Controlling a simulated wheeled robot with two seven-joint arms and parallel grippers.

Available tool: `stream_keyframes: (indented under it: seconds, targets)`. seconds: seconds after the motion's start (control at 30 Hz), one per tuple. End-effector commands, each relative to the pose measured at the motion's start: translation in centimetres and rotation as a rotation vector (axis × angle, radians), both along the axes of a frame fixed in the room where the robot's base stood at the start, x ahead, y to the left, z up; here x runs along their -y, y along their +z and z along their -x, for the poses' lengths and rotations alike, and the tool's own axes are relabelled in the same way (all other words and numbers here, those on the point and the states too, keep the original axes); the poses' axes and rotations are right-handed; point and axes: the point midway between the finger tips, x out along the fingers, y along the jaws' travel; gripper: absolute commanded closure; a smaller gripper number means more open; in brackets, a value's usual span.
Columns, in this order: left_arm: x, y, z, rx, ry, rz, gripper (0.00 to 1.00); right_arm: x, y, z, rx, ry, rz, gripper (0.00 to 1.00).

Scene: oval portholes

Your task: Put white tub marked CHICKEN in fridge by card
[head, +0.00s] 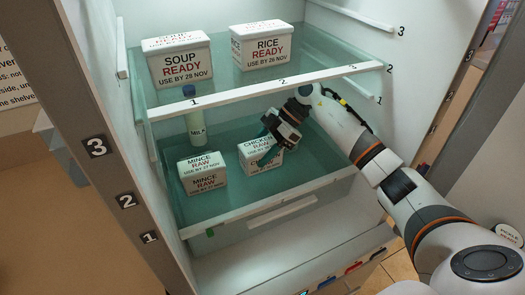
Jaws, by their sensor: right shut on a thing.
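The white tub marked CHICKEN RAW (252,150) is inside the open fridge, at the lower glass shelf (240,190). My right gripper (270,146) is shut on it from above and to the right, and hides part of its lid and front. I cannot tell whether the tub rests fully on the shelf. A card (14,78) with printed lines shows only partly at the left edge, and most of its text is cut off. My left gripper is out of view.
A white MINCE RAW tub (203,183) stands left of the CHICKEN tub, with a milk bottle (195,122) behind it. The upper shelf (225,65) bears SOUP READY (180,62) and RICE READY (265,50) tubs. The lower shelf has bare room on the right. The fridge frame carries numbers.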

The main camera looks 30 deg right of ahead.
Motion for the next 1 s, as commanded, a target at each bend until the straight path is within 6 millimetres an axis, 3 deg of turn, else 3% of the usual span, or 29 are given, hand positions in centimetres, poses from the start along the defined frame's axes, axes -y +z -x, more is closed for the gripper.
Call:
stream_keyframes:
  seconds: [0.07, 0.1, 0.23, 0.57, 1.0]
  targets:
    - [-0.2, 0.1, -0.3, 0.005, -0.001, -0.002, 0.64, 0.0, -0.1, 0.0, 0.001, -0.001, -0.001, 0.78]
    - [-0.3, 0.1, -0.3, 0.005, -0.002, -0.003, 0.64, 0.0, -0.2, 0.0, -0.001, -0.001, 0.0, 0.42]
    - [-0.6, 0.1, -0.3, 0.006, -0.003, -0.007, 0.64, 0.0, -0.2, 0.0, -0.001, -0.001, 0.0, 0.24]
    - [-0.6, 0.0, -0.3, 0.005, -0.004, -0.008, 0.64, 0.1, 0.2, 0.0, 0.002, -0.001, 0.0, 0.24]
    - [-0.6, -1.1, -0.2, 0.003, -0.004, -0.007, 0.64, 4.8, 4.7, 0.2, 0.001, -0.002, 0.001, 0.24]
